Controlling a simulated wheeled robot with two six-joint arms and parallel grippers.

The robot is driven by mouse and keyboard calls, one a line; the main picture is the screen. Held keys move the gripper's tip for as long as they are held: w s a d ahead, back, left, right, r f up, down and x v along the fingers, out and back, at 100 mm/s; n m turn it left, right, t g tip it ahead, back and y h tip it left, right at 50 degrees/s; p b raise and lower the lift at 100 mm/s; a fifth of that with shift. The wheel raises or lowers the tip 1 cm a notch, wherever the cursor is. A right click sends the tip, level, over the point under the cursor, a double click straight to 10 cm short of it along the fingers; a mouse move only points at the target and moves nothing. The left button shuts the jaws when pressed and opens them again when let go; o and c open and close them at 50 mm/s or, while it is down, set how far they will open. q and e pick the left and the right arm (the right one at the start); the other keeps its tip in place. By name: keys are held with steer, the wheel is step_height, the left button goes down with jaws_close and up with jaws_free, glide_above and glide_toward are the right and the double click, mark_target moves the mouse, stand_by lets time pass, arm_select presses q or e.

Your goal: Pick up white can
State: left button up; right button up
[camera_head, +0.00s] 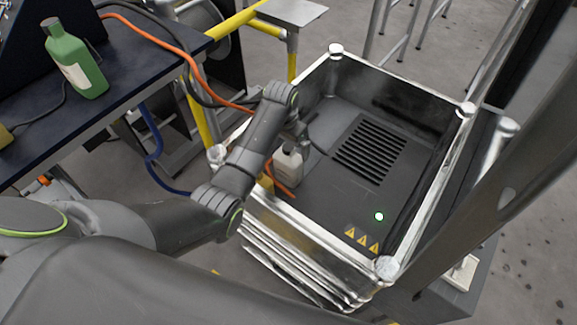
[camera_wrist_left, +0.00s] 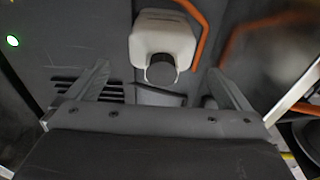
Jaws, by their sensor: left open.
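The white can (camera_head: 288,165) stands in the dark tray (camera_head: 335,205) with the metal rim, near its left wall. My left arm reaches in from the left, and my left gripper (camera_head: 307,130) is over the tray beside the can, partly hidden by its own wrist. In the left wrist view the white can (camera_wrist_left: 165,36) shows with its grey cap towards me. My left gripper (camera_wrist_left: 160,72) is open there, one finger on each side of the cap's line, with nothing held. My right gripper is not in view.
An orange cable (camera_head: 178,48) runs from the bench into the tray and passes by the can. The tray has raised metal walls and corner posts (camera_head: 388,267). A green bottle (camera_head: 75,62) stands on the dark bench (camera_head: 130,75) at left. The tray's slotted right part is clear.

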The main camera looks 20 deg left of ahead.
mark_target(289, 154)
arm_select(q)
steer(key=shift+w+f+b, duration=0.2)
steer(key=shift+w+f, duration=0.05)
steer(key=shift+f, duration=1.25)
steer(key=shift+w+f+b, duration=0.15)
steer(key=shift+w+f, duration=0.05)
steer(key=shift+f, duration=1.3)
steer(key=shift+c, duration=0.4)
steer(key=shift+r, duration=0.1)
steer(key=c, duration=1.7)
